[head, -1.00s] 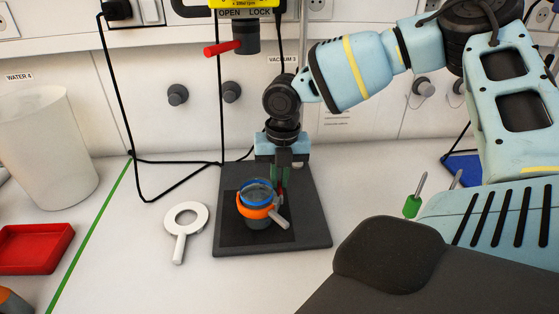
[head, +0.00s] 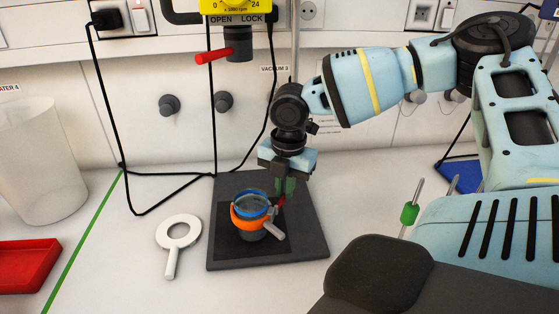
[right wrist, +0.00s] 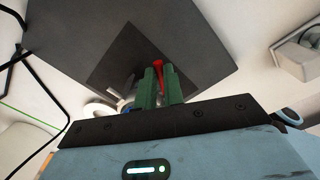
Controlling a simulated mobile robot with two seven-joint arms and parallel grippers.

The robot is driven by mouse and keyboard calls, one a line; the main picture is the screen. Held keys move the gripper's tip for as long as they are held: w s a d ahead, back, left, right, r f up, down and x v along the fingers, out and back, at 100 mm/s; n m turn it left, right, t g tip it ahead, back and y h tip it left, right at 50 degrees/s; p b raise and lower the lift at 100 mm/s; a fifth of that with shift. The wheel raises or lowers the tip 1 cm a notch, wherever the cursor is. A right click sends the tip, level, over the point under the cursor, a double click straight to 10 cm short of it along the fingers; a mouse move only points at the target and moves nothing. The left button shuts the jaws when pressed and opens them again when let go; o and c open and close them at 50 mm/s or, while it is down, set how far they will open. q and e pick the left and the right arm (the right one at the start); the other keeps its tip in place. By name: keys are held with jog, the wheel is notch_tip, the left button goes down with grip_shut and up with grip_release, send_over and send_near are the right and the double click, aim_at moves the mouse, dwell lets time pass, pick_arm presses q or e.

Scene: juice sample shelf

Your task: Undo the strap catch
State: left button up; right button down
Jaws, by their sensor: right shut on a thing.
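A small jar with a blue rim (head: 251,196) stands upright on a dark plate (head: 312,235). An orange strap (head: 247,222) goes around the jar, with a pale grey lever (head: 273,231) sticking out at its front right. A red catch part (head: 281,202) shows at the strap's right side. My right gripper (head: 286,187) comes down from above, just right of the jar. Its green fingers are shut on the red catch part, which shows between them in the right wrist view (right wrist: 160,68). The jar is mostly hidden there. My left gripper is not in view.
A white ring with a handle (head: 171,262) lies left of the plate. A green-handled tool (head: 410,212) stands at the right. Black cables hang behind the plate.

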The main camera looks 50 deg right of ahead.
jog(key=m, duration=0.1)
jog(key=s+m, duration=0.1)
jog(key=m, duration=0.1)
jog(key=s+m, duration=0.1)
jog(key=m, duration=0.1)
dwell(0.6)
jog(key=c, duration=1.8)
grip_release()
jog(key=shift+r, duration=0.1)
jog(key=r, duration=0.7)
jog(key=shift+s+r+p, duration=0.2)
jog(key=shift+r+p, duration=0.1)
jog(key=shift+p, duration=0.1)
